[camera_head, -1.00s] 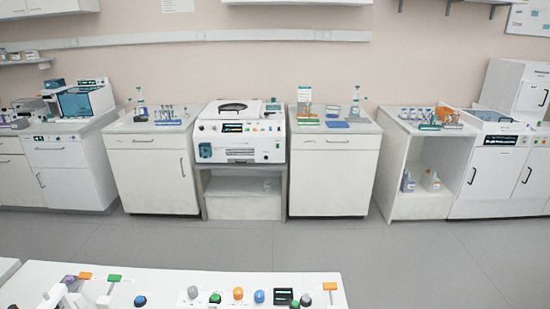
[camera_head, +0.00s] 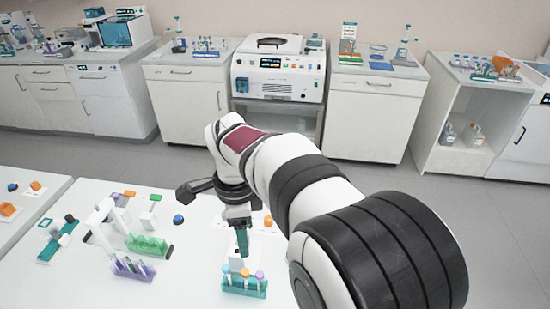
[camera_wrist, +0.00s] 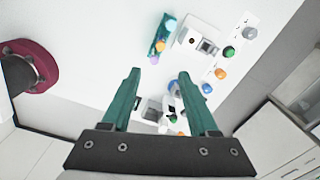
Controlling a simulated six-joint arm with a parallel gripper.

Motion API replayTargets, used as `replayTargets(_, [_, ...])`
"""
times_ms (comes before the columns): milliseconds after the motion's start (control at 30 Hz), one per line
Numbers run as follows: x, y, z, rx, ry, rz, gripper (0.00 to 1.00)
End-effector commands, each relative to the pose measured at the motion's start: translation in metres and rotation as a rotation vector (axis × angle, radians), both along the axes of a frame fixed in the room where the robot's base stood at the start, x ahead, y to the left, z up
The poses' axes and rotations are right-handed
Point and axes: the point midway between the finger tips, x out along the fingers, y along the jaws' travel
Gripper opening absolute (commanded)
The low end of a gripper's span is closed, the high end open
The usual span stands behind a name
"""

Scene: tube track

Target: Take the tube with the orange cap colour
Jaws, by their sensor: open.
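The orange-capped tube (camera_head: 244,273) stands in the middle of a small teal rack (camera_head: 240,291) on the white table. A light-blue-capped tube (camera_head: 226,269) and a purple-capped tube (camera_head: 260,275) stand on either side of it. My gripper (camera_head: 243,254) hangs with its fingers downward, just above the orange cap in the head view. In the wrist view, my gripper (camera_wrist: 158,74) is open and empty between its two teal fingers. There the orange cap (camera_wrist: 161,45) shows beyond the fingertips, apart from them, between the light blue and purple caps.
To the left stand a green rack (camera_head: 148,246) and a purple rack (camera_head: 132,268) with tubes, near a white arm-like stand (camera_head: 100,220). A white device (camera_wrist: 190,42) and coloured knobs lie close to the teal rack in the wrist view. Cabinets with a centrifuge (camera_head: 278,75) line the back wall.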

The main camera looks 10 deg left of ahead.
Motion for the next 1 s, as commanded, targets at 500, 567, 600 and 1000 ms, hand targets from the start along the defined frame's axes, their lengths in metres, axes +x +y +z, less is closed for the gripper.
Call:
replayTargets(500, [0.003, 0.006, -0.109, -0.002, 0.0, -0.023, 0.6])
replayTargets(567, [0.002, 0.005, -0.12, -0.003, 0.001, -0.022, 0.6])
replayTargets(600, [0.001, 0.005, -0.129, -0.004, 0.002, -0.022, 0.6])
replayTargets(1000, [0.001, 0.006, -0.159, 0.0, -0.002, -0.022, 0.6])
